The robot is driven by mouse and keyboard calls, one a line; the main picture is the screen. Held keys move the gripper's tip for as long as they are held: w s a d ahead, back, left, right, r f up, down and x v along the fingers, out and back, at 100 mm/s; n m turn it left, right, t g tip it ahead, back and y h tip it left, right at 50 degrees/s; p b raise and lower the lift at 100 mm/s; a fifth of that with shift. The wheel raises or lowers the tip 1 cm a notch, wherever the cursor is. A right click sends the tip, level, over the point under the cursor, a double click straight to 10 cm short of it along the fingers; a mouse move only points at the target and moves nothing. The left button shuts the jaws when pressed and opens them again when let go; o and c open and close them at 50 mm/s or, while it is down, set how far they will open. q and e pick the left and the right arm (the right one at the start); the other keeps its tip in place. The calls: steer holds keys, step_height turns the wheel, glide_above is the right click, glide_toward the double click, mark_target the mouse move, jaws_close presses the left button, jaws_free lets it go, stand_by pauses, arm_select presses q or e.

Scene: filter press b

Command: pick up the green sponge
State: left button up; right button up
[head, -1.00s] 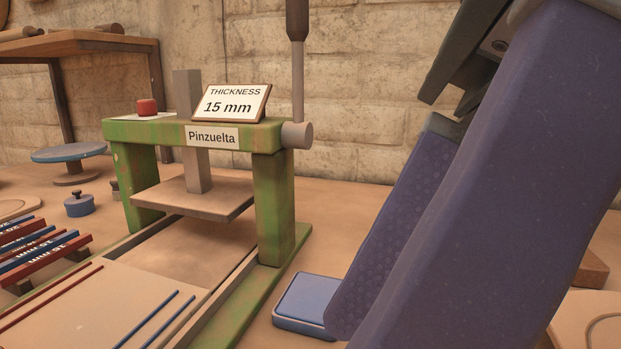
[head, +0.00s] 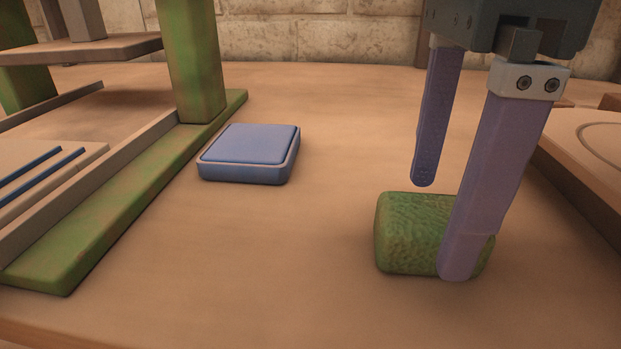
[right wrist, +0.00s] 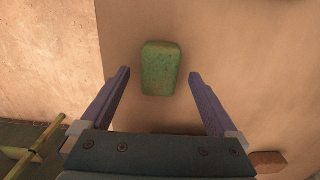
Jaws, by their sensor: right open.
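The green sponge (head: 408,232) is a rough, rounded block lying on the table at the right of the head view. It also shows in the right wrist view (right wrist: 160,68), lying between the lines of the two fingers and a little beyond their tips. My right gripper (head: 440,230) is open and empty, with its purple fingers pointing down over the sponge. In the head view the near finger covers the sponge's right part, and the other finger's tip shows above its back edge. In the right wrist view the gripper (right wrist: 160,75) has clear gaps on both sides of the sponge. My left gripper is not in view.
A blue pad (head: 250,146) lies on the table left of the sponge. The green press frame (head: 190,60) stands at the left, its base rail running to the front. A wooden board (head: 590,150) lies at the right. The table between pad and sponge is clear.

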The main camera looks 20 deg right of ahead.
step_height(320, 180, down, 2)
steer(key=shift+f+b, duration=0.2)
steer(key=shift+b, duration=0.25)
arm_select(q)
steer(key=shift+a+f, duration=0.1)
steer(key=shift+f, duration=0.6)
arm_select(e)
steer(key=shift+r, duration=0.1)
